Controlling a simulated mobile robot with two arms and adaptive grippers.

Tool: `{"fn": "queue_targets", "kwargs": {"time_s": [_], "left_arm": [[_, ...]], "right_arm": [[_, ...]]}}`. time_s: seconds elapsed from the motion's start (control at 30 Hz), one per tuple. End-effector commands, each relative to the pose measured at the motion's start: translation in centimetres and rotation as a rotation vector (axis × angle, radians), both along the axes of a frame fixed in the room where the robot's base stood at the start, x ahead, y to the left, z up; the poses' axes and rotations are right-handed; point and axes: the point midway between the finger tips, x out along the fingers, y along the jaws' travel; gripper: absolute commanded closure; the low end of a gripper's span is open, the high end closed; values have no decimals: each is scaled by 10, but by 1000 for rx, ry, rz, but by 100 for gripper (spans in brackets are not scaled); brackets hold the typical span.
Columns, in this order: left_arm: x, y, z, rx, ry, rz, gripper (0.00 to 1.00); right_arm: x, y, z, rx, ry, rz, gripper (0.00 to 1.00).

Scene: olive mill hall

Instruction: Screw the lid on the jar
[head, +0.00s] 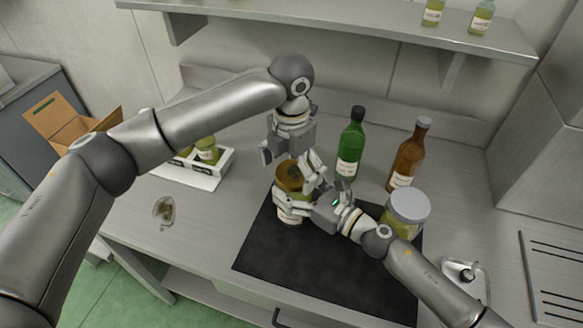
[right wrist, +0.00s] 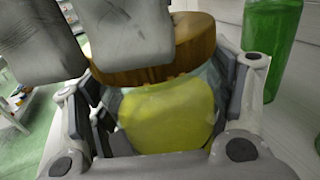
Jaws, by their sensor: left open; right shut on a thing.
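The jar (head: 291,213) stands upright at the left end of the black mat (head: 300,262); its glass and yellow-green content show in the right wrist view (right wrist: 165,115). The brown wood-like lid (head: 291,175) sits over the jar's mouth; it also shows in the right wrist view (right wrist: 195,50). I cannot tell how tightly it is seated. My right gripper (head: 300,207) is shut on the jar's body from the right. My left gripper (head: 290,160) is open just above and beside the lid; its grey fingers hide part of the lid in the right wrist view (right wrist: 90,40).
A green bottle (head: 349,150) and a brown bottle (head: 406,160) stand behind. A grey-lidded jar (head: 408,208) stands close to my right forearm. A white crate (head: 205,180) with jars and a small dish (head: 163,211) are left. A shelf (head: 340,29) hangs above.

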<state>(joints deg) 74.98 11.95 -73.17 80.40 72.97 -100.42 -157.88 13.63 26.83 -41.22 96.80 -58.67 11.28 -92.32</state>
Motion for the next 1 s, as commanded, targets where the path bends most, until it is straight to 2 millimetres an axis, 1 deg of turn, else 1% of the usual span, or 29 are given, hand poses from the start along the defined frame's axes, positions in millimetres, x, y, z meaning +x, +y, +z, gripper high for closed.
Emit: {"fn": "queue_targets", "kwargs": {"time_s": [0.17,0.27,0.37,0.53,0.63,1.0], "left_arm": [[0,-1,0,0,1,-1,5],[0,-1,3,-1,1,-1,5],[0,-1,12,-1,-1,-1,5],[0,-1,35,-2,-1,-1,5],[0,-1,44,-1,1,-1,5],[-1,-1,45,0,1,17,6]], "right_arm": [[0,-1,0,-1,0,-1,91],[0,0,0,-1,0,-1,91],[0,0,0,-1,0,-1,91],[0,0,0,-1,0,-1,91],[0,0,0,-1,-1,-1,91],[0,0,0,-1,-1,-1,91]]}}
